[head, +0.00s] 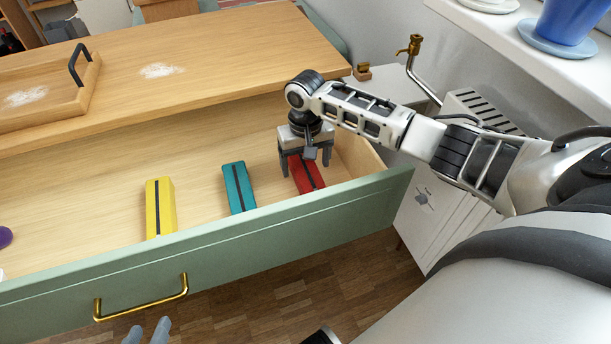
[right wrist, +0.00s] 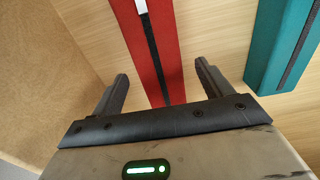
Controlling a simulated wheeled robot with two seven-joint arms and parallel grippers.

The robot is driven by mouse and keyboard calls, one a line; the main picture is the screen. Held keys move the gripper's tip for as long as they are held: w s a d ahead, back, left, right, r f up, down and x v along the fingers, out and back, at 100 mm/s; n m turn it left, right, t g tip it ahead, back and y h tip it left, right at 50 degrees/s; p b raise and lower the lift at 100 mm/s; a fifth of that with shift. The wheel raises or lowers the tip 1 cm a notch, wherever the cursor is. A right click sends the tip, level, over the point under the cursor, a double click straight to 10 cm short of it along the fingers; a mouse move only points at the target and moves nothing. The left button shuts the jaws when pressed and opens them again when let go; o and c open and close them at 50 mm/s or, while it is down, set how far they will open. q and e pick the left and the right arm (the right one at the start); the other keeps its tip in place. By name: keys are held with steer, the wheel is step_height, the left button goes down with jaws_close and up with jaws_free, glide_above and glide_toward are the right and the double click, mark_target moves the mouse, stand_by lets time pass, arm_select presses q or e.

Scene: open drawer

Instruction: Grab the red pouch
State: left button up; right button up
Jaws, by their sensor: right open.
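The red pouch (head: 312,182), a long block shape with a dark stripe, lies in the right end of the open drawer (head: 265,212). My right gripper (head: 305,172) is open just above it, with one finger on either side. In the right wrist view the red pouch (right wrist: 143,40) runs between the two spread fingers of the right gripper (right wrist: 160,75); I cannot tell whether they touch it. The gripper hides the pouch's far end in the head view. My left gripper (head: 147,334) shows only two fingertips, apart and empty, below the drawer handle.
A teal pouch (head: 239,188) lies left of the red one and also shows in the right wrist view (right wrist: 282,45). A yellow pouch (head: 160,207) and a purple object (head: 5,237) lie further left. The drawer's right wall (head: 360,160) is close to my right gripper.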

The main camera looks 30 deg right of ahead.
steer(key=shift+f, duration=0.5)
steer(key=c, duration=1.2)
steer(key=shift+o, duration=0.2)
steer(key=shift+r, duration=0.1)
steer(key=shift+r, duration=0.1)
